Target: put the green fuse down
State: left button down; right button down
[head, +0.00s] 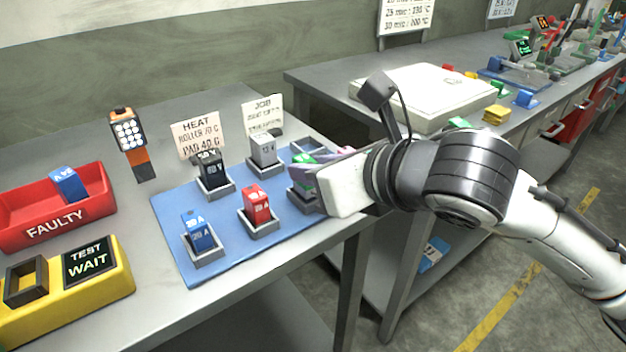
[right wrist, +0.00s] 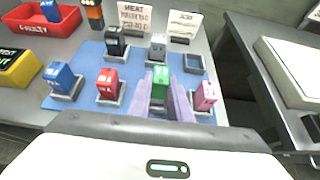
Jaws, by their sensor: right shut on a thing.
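My right gripper (right wrist: 172,100) is shut on the green fuse (right wrist: 161,82), with a purple finger on each side of it. In the head view the green fuse (head: 304,160) shows only partly, its rest hidden by the gripper. It is upright, at a grey holder on the blue mat (head: 180,240). I cannot tell whether its base is seated in the holder or just above it. A pink fuse (right wrist: 205,94) stands in a holder close to the right finger. A red fuse (head: 257,203) stands in a holder to the left. My left gripper is not in view.
Blue (head: 197,230), black (head: 209,168) and grey (head: 264,147) fuses stand in holders. An empty holder (right wrist: 194,66) is at the back right. A red faulty bin (head: 90,212) with a blue fuse and a yellow tester (head: 115,282) are at the left.

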jog(key=shift+f, duration=0.8)
jog(key=shift+f, duration=0.1)
jog(key=c, duration=1.6)
grip_release()
jog(key=shift+s+d+r, duration=0.15)
jog(key=shift+s+r, duration=0.05)
jog(key=shift+r, duration=0.1)
jog(key=shift+b+v, duration=2.65)
jog(key=shift+v, duration=3.05)
